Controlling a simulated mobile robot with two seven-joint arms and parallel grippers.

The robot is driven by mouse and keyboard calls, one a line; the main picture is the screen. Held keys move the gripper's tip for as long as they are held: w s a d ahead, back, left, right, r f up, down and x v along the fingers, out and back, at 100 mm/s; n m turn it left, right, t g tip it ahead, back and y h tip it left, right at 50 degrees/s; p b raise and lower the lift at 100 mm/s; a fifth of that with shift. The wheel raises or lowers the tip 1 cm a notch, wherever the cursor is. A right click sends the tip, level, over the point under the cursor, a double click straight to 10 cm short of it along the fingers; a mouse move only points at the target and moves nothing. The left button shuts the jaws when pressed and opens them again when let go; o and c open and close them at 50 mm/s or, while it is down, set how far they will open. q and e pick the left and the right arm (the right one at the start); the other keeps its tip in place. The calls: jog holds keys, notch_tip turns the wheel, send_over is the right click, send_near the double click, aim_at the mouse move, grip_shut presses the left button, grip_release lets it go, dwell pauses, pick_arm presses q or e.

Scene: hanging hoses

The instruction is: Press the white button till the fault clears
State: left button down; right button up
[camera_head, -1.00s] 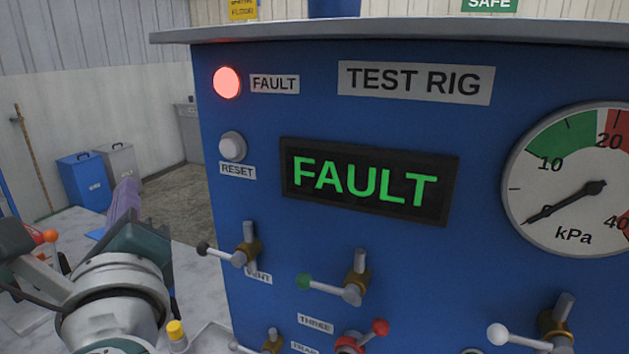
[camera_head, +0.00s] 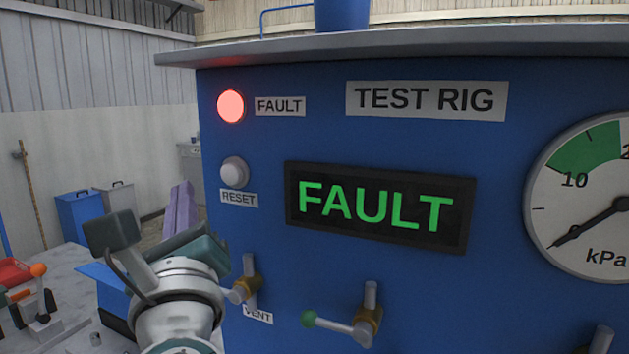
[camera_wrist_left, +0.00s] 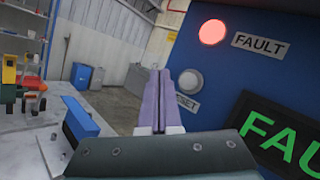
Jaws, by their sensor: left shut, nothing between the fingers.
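The white button (camera_head: 234,172) sits on the blue panel above the RESET label and below the lit red FAULT lamp (camera_head: 230,106). It also shows in the left wrist view (camera_wrist_left: 190,82), just right of the fingers. The display (camera_head: 378,208) reads FAULT in green. My left gripper (camera_head: 181,200) is in front of the panel, left of and a little below the button in the head view. Its purple fingers are shut and empty, and they look apart from the button. In the left wrist view its fingertips (camera_wrist_left: 158,76) point up beside the button. My right gripper is not in view.
A valve handle marked VENT (camera_head: 248,284) and a green-tipped valve handle (camera_head: 342,324) stick out below the display. The gauge (camera_head: 590,200) is at the right. A blue box (camera_wrist_left: 82,122) and other items stand on the bench at the left.

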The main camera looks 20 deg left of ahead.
aim_at(230, 174)
pick_arm(q)
jog(key=shift+w+d+b, duration=0.2)
jog(key=shift+w+b, duration=1.15)
jog(key=shift+w, duration=1.2)
jog(key=shift+w+f, duration=0.1)
jog(key=shift+w+b, duration=0.35)
jog(key=shift+b, duration=0.05)
